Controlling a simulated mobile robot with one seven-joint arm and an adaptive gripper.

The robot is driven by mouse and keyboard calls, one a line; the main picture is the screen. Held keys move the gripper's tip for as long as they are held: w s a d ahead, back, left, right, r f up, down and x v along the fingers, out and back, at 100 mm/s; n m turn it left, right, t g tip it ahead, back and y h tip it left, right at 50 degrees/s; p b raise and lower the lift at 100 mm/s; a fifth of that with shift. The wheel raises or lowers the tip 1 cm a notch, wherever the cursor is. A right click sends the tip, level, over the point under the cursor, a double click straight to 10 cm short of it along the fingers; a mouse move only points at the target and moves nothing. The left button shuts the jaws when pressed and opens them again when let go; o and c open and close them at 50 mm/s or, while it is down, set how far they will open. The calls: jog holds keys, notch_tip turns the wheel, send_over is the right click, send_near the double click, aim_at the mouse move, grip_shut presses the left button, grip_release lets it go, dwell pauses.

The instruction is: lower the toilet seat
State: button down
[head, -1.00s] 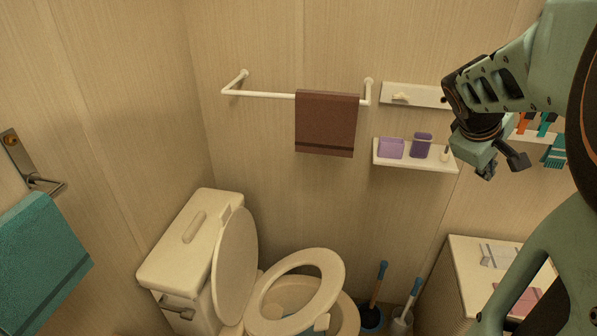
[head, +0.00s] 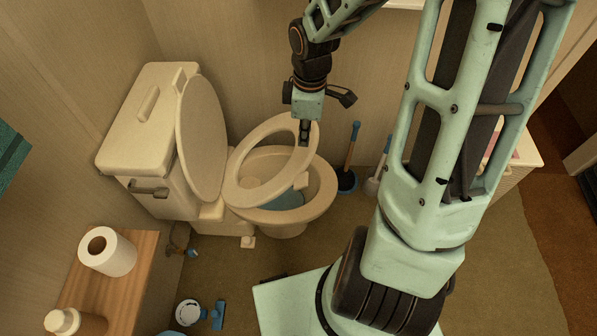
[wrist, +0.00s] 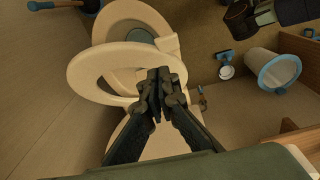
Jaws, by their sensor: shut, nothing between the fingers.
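The toilet seat (head: 257,143) is a cream ring, part-raised and tilted above the bowl (head: 325,190). The lid (head: 203,140) stands up behind it against the tank (head: 150,110). My gripper (head: 304,138) is shut and empty, pointing down at the seat's raised far edge, on the right in the head view. In the wrist view the shut fingertips (wrist: 160,76) overlap the seat ring (wrist: 82,74), with the bowl beyond. I cannot tell whether they touch the seat.
A plunger (head: 350,160) and a brush (head: 380,170) stand right of the toilet by the wall. A wooden shelf (head: 130,270) with a paper roll (head: 107,252) is at lower left. A bin (wrist: 270,70) shows in the wrist view. Floor at right is open.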

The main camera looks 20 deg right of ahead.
jog(key=a+f, duration=0.1)
jog(key=a, duration=0.1)
jog(key=b, duration=0.5)
send_over(300, 180)
jog(key=a, duration=0.2)
notch_tip(300, 180, down, 10)
jog(key=shift+d+f+y, duration=0.2)
jog(key=shift+d+f, duration=0.25)
jog(key=shift+f, duration=0.15)
jog(key=shift+d+f+y, duration=0.2)
jog(key=shift+d+f, duration=0.2)
jog(key=shift+f, duration=0.2)
jog(key=shift+s+d+f, duration=0.1)
jog(key=shift+d+f, duration=0.15)
